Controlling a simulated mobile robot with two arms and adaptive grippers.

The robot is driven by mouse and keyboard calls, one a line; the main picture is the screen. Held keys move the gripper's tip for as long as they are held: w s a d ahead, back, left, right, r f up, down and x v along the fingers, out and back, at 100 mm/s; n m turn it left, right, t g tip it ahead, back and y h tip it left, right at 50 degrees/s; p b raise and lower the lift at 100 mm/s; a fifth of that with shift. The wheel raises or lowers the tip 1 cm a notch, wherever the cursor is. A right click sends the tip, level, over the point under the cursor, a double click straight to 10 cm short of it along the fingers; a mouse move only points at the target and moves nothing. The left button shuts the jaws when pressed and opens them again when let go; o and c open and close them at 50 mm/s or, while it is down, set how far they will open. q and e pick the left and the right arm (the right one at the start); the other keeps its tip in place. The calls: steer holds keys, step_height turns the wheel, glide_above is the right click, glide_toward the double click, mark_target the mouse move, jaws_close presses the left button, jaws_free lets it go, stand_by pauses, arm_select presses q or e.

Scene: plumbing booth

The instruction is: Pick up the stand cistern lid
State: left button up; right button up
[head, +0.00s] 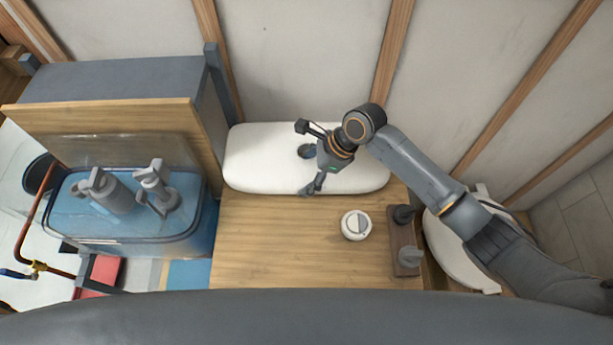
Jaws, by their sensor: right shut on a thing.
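The white cistern lid (255,160) is a long rounded slab with a dark round hole near its middle. It lies along the back of the wooden bench, against the wall; I cannot tell whether it is lifted off the bench. My right gripper (308,157) reaches in from the right over the lid. Its fingers straddle the lid, one at the back edge and one at the front edge, and are shut on it. My left gripper is not in view. The clear cistern (130,240) stands at the left with blue water and grey fittings inside.
A round white push button (356,225) lies on the wooden bench top (270,250). A wooden block with dark fittings (405,240) is at the bench's right. A white round-edged thing (455,250) is partly behind my arm. The bench's front middle is clear.

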step_height(320, 180, up, 8)
steer(key=shift+a+r, duration=0.1)
steer(key=shift+r, duration=0.1)
steer(key=s+b, duration=0.1)
steer(key=s, duration=1.8)
steer(key=shift+s, duration=0.3)
